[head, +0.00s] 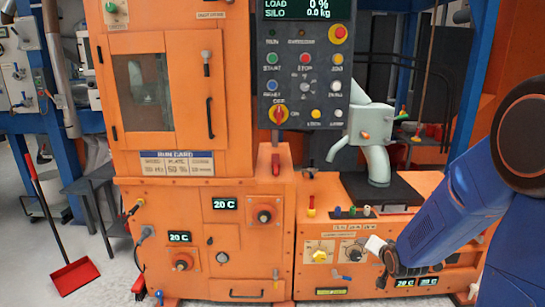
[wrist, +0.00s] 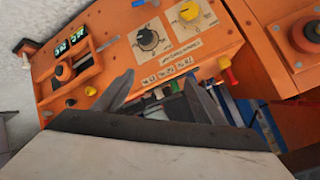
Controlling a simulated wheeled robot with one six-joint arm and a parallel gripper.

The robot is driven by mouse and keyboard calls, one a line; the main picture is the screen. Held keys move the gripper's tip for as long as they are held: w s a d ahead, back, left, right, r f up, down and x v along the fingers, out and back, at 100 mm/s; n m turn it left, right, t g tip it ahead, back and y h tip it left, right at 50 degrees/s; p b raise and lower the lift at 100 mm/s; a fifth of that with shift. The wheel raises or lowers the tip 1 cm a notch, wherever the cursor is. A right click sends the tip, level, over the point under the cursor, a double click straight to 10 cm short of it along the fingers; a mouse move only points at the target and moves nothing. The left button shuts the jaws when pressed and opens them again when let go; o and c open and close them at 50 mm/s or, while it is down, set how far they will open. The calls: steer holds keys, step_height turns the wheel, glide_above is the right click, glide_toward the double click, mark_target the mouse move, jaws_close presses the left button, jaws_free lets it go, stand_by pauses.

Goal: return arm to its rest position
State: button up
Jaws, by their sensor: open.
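My gripper (wrist: 160,98) shows in the wrist view with its two dark fingers apart and nothing seen between them. In the head view my blue arm (head: 445,215) reaches in from the right, and my gripper (head: 386,268) is low in front of the orange machine's lower right panel. The panel's yellow knob (head: 319,255) and black knob (head: 354,252) are left of it. In the wrist view the black knob (wrist: 148,39) and yellow knob (wrist: 189,11) are beyond the fingers. I cannot tell the exact gap between gripper and panel.
The orange cabinet (head: 245,160) fills the middle, with a dark control panel (head: 303,75) above. A grey spout (head: 377,165) stands over a black top (head: 383,190) behind my arm. A red dustpan (head: 74,275) lies on the open floor at left.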

steer(key=s+a+r+n+g, duration=0.2)
steer(key=s+r, duration=0.3)
steer(key=s, duration=0.7)
steer(key=s+a+r+n+g, duration=0.2)
steer(key=s+r+n, duration=0.1)
steer(key=s, duration=0.9)
steer(key=s+a+r+n+g, duration=0.2)
steer(key=s+r, duration=0.4)
steer(key=s, duration=0.6)
steer(key=shift+s+r+n+y, duration=0.3)
